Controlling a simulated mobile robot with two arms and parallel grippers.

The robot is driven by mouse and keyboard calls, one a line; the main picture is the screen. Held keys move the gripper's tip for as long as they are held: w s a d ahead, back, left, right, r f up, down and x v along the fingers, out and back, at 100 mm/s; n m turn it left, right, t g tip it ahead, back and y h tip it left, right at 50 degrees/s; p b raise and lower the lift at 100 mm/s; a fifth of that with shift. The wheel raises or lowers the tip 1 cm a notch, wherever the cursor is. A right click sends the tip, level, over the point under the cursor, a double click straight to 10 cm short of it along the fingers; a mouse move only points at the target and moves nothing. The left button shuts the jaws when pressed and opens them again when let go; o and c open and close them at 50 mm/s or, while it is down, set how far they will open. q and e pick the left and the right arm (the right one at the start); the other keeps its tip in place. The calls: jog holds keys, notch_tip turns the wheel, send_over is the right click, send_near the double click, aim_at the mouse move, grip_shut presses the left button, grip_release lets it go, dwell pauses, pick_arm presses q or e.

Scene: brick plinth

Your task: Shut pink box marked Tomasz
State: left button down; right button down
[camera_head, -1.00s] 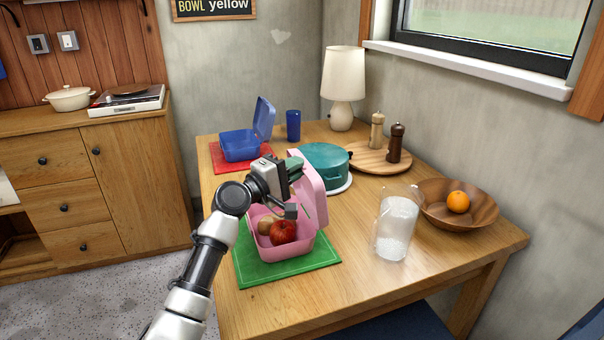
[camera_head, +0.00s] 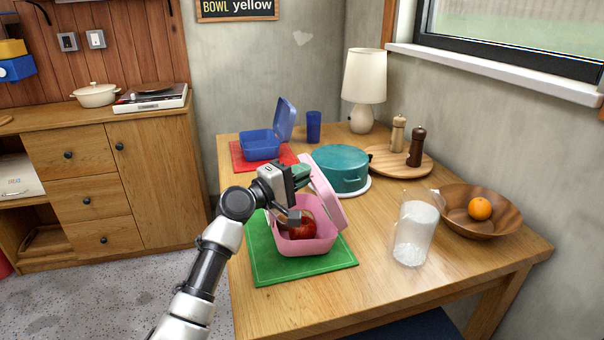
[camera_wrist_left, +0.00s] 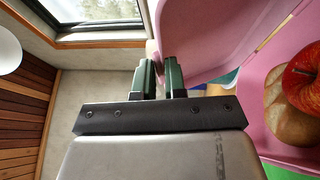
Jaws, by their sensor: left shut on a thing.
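The pink box (camera_head: 290,243) stands open on a green mat (camera_head: 262,262), a red apple (camera_head: 304,228) inside. Its lid (camera_head: 322,192) is raised and leans over the box's far right side. No name shows on it. My left gripper (camera_head: 301,173) is shut on the lid's upper edge. In the left wrist view, the green fingers (camera_wrist_left: 159,78) sit either side of the lid's edge (camera_wrist_left: 190,40). That view also shows the apple (camera_wrist_left: 303,78) beside a tan, rounded food item (camera_wrist_left: 292,115). My right gripper is not in view.
A teal pot (camera_head: 341,168) stands close behind the lid. An open blue box (camera_head: 260,146) sits on a red mat behind. The table's front right is clear.

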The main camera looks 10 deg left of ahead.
pick_arm(q)
jog(key=c, duration=1.2)
grip_release()
jog(key=shift+f, duration=0.1)
jog(key=shift+o, duration=0.2)
jog(key=v, duration=1)
jog(key=shift+s+a, duration=0.3)
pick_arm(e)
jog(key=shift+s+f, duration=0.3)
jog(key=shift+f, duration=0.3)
